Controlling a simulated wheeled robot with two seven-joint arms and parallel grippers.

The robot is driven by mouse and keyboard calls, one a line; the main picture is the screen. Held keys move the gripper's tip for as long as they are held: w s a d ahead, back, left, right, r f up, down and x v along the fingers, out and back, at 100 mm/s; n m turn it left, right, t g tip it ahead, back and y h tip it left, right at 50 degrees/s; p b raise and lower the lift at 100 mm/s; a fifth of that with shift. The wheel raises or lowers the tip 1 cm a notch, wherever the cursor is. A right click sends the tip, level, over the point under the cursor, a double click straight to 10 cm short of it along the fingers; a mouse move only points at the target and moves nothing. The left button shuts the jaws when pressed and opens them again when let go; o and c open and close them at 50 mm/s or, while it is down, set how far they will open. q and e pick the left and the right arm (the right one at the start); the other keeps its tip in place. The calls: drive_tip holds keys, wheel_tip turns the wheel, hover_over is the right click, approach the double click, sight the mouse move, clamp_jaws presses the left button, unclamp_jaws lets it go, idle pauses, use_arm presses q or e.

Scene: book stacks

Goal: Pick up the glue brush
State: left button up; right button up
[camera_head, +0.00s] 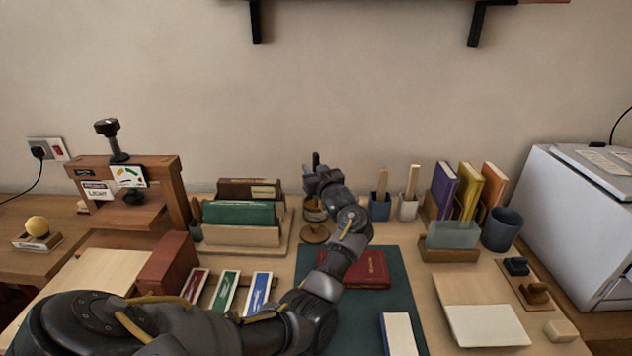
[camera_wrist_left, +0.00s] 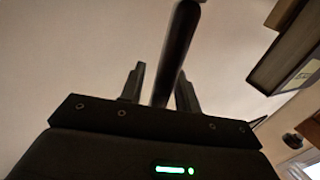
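The glue brush (camera_head: 316,158) shows as a dark upright handle above a small brass-coloured pot (camera_head: 314,212) at the back middle of the table. My left gripper (camera_head: 318,180) is at the handle, just above the pot. In the left wrist view the dark handle of the glue brush (camera_wrist_left: 180,40) runs between the two fingers (camera_wrist_left: 160,85). A gap shows between the left finger and the handle, so the gripper looks open. Contact on the right side cannot be told. The brush's lower end is hidden. My right gripper is not in view.
Two holders with wooden sticks (camera_head: 380,205) stand right of the gripper. A rack of books (camera_head: 240,213) stands to its left. A red book (camera_head: 362,268) lies on the dark green mat (camera_head: 407,290) in front. A blue cup (camera_head: 502,230) is farther right.

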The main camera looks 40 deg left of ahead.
use_arm(q)
clamp_jaws()
drive_tip(key=shift+r, duration=0.1)
